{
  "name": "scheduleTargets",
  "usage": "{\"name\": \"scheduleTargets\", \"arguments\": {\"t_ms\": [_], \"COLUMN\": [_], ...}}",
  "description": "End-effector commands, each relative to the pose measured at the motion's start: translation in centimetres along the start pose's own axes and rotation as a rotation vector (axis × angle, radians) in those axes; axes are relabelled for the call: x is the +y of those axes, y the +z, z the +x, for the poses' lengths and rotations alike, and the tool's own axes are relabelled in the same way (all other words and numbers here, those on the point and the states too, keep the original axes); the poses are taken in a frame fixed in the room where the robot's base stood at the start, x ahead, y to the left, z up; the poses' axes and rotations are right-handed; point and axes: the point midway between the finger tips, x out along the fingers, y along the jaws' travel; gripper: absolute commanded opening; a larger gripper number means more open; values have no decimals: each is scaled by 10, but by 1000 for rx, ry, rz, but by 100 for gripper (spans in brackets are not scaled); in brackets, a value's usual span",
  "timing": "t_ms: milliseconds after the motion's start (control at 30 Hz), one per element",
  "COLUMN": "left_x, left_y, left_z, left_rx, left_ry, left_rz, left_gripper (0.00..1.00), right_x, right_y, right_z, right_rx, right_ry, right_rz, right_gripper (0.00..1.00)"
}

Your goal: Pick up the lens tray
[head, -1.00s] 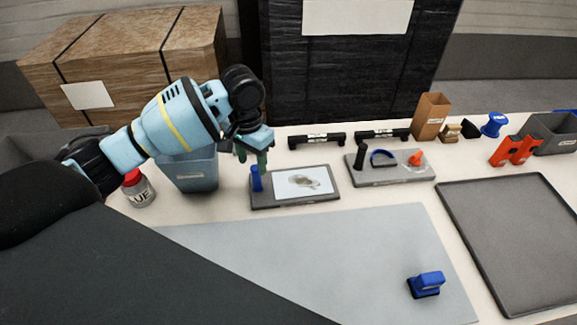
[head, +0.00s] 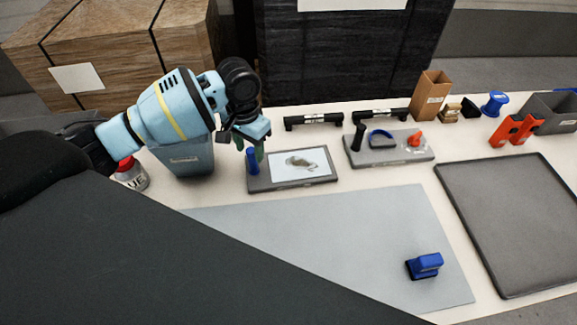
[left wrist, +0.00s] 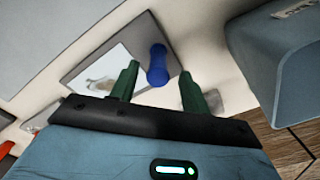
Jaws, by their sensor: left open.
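The lens tray (head: 318,180) is a flat dark grey tray with a white pad and a pale lens on it. An upright blue handle (head: 253,163) stands at its left end. My left gripper (head: 250,147) is open and empty above the tray's left end, close to the handle. In the left wrist view the blue handle (left wrist: 157,68) shows beyond and between the green fingers of my left gripper (left wrist: 159,72). I see no contact with the handle. The right gripper is out of view.
A blue-grey bin (head: 185,160) and a red-topped can (head: 132,176) stand left of the tray. A second grey tray (head: 412,155) with a black handle is to its right. A grey mat (head: 330,230) in front bears a blue item (head: 425,266).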

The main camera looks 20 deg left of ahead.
Motion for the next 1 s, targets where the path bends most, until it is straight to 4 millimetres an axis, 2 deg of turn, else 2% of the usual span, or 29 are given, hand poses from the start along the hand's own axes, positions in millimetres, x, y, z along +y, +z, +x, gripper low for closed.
{"name": "scheduleTargets", "arguments": {"t_ms": [33,200,333,567,900,1000], "left_x": [2,2,3,3,3,3], "left_y": [1,1,1,0,0,0], "left_z": [10,32,39,38,38,38], "left_rx": [-5,-4,-1,0,0,0], "left_ry": [1,0,0,0,0,0], "left_rz": [0,-1,0,0,0,0], "left_gripper": [47,47,47,45,1,0], "right_x": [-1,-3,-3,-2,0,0], "right_y": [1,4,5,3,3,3], "right_z": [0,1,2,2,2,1], "right_rx": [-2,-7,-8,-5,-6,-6], "right_ry": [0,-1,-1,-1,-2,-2], "right_rz": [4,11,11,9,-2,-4], "right_gripper": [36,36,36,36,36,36]}}
